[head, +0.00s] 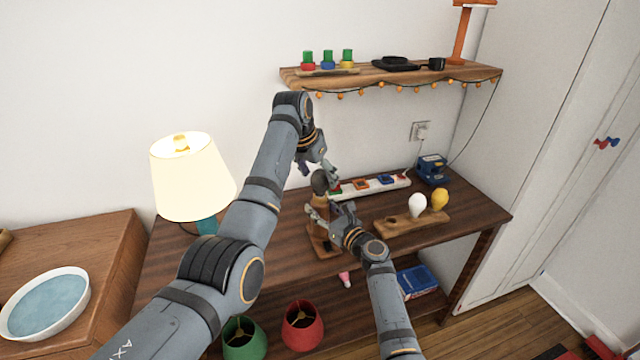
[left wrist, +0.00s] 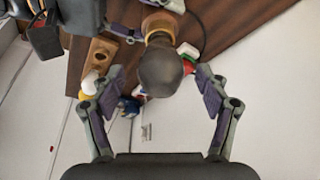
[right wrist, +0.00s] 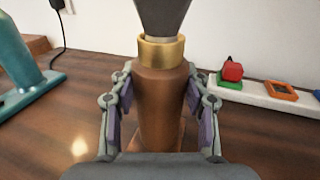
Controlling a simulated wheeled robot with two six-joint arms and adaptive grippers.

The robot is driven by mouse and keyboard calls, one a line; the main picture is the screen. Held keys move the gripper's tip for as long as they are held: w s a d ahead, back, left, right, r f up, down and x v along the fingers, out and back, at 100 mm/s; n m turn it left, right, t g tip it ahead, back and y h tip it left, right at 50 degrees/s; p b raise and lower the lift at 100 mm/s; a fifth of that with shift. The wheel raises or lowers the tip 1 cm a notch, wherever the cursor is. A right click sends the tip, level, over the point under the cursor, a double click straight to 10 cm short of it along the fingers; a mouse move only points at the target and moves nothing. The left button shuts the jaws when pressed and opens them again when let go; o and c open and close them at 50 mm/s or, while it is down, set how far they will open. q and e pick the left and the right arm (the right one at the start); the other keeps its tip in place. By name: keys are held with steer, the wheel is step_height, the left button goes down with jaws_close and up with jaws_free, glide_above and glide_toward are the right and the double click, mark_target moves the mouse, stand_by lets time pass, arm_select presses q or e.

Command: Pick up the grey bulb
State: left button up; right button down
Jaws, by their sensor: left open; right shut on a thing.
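The grey bulb (head: 320,182) stands upright in the brass collar of a brown wooden lamp base (head: 319,238) on the dark table. In the left wrist view the bulb (left wrist: 162,72) sits between my left fingers, with a gap on each side. My left gripper (head: 318,172) is open just above and around it, not visibly touching. My right gripper (right wrist: 157,112) is shut on the lamp base's wooden body (right wrist: 158,95), below the brass collar (right wrist: 161,52). The bulb's lower part (right wrist: 163,15) shows at the top of the right wrist view.
A white bulb (head: 417,204) and a yellow bulb (head: 440,198) stand on a wooden block (head: 398,225) to the right. A white strip with coloured pieces (head: 388,184) lies behind. A lit lamp (head: 190,178) stands left. A shelf (head: 385,77) hangs above.

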arm_select(q)
steer(key=x, duration=0.2)
steer(key=shift+w+f, duration=0.2)
steer(key=shift+f, duration=0.2)
steer(key=c, duration=1.2)
step_height(320, 180, up, 10)
arm_select(e)
steer(key=c, duration=0.6)
jaws_free()
